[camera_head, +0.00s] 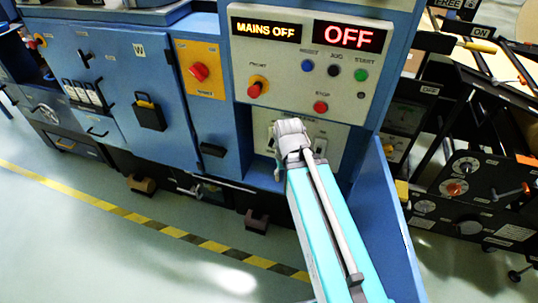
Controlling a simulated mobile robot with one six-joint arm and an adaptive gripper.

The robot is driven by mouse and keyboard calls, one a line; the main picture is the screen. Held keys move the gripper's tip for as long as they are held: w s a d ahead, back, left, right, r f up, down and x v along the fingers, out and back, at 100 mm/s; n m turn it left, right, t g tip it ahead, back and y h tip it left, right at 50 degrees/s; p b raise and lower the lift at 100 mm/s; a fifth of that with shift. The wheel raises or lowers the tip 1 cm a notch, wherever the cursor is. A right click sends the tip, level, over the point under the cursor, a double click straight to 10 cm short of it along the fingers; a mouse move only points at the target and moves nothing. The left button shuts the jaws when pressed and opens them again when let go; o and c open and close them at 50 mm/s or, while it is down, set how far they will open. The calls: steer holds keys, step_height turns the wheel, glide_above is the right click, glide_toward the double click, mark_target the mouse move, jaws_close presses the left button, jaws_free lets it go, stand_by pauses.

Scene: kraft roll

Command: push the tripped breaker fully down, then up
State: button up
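The breaker panel (334,136) is a pale plate low on the blue cabinet front, below the push buttons. Dark breaker slots show at its left side and just right of my arm (320,147). The middle of the panel is hidden by my arm, so I cannot tell which breaker is tripped or how its lever stands. My gripper (289,136) is at the grey end of my arm, in front of the panel. Its fingers cannot be made out, nor whether they touch a lever. The displays read MAINS OFF (266,29) and OFF (348,35).
A red knob (255,88) and several push buttons, including a red one (321,107), sit just above the panel. A blue door (383,215) stands open to the right of my arm.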

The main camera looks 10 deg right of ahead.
step_height(320, 180, down, 22)
steer(key=b, duration=2)
steer(key=shift+r, duration=0.25)
steer(key=shift+s+a, duration=0.1)
steer(key=shift+a, duration=0.05)
stand_by(1.1)
